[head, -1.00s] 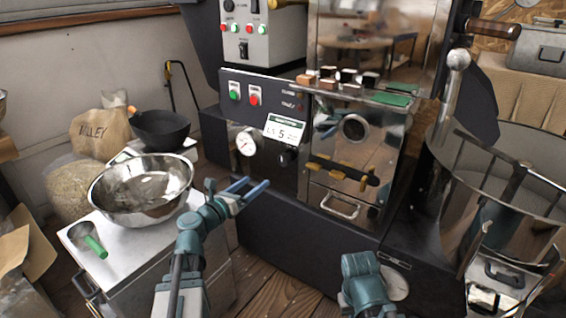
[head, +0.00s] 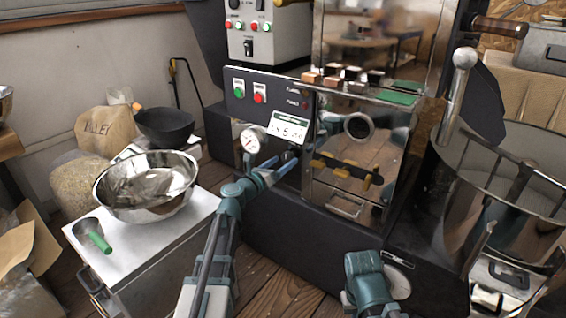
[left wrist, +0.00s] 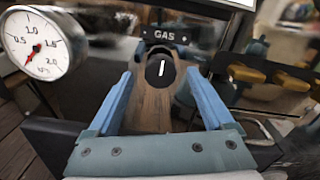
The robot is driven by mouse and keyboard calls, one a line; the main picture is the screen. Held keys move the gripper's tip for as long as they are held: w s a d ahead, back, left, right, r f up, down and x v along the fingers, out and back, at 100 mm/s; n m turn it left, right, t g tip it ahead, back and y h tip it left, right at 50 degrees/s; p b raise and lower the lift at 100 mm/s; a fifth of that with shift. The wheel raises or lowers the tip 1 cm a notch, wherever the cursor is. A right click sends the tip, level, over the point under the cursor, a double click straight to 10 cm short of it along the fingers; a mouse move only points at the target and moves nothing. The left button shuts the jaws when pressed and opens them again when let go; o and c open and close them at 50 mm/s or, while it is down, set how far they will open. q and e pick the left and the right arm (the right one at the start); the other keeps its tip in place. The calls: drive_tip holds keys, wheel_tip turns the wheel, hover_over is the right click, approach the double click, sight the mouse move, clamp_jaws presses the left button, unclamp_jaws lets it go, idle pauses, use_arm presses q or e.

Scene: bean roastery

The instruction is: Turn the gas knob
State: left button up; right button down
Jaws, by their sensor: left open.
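The black gas knob (left wrist: 160,70) with a white mark shows in the left wrist view, under a label reading GAS (left wrist: 165,36). The mark stands close to upright. My left gripper (head: 282,167) is open at the roaster's front panel, just below the white display card. In the left wrist view its two blue fingers (left wrist: 163,88) lie to the left and right of the knob, with a gap on each side. In the head view the fingers and the card leave the knob hard to make out.
A round pressure gauge (head: 253,139) sits left of the knob, close to my left gripper. The display card (head: 288,128) is just above. A black handle with yellow fittings (head: 345,169) juts out at the right. A steel bowl (head: 147,186) stands on the cart at left.

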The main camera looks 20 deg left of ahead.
use_arm(q)
drive_tip(key=shift+w+d, duration=0.15)
drive_tip(key=shift+w, duration=0.25)
clamp_jaws()
